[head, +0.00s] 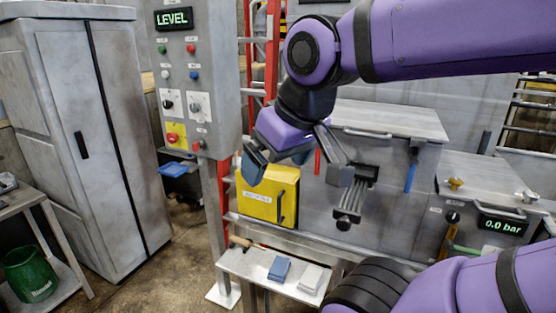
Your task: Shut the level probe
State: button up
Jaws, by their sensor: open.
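My gripper (296,170) is open and empty, pointing down in front of the grey machine, with its fingers spread above the yellow box. No part is readable as the level probe, so I cannot tell which it is. A lit display reading LEVEL (173,18) sits at the top of the grey control panel (215,60), left of my gripper. Below it are coloured buttons, two black knobs and a red button on yellow (175,134). A black slotted part with a round knob (349,207) sticks out from the machine, just right of and below my gripper.
A yellow box (262,208) with a handle is on the machine front. A low shelf (250,262) holds a blue and a pale block. A grey cabinet (85,130) stands left. A gauge reading 0.0 bar (503,226) is at right. My arm crosses the upper right.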

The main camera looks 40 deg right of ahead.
aim_at(345, 217)
jog(key=k+l+z, duration=0.2)
jog(key=k, duration=0.3)
jog(key=k+l+z, duration=0.25)
jog(key=k, duration=0.25)
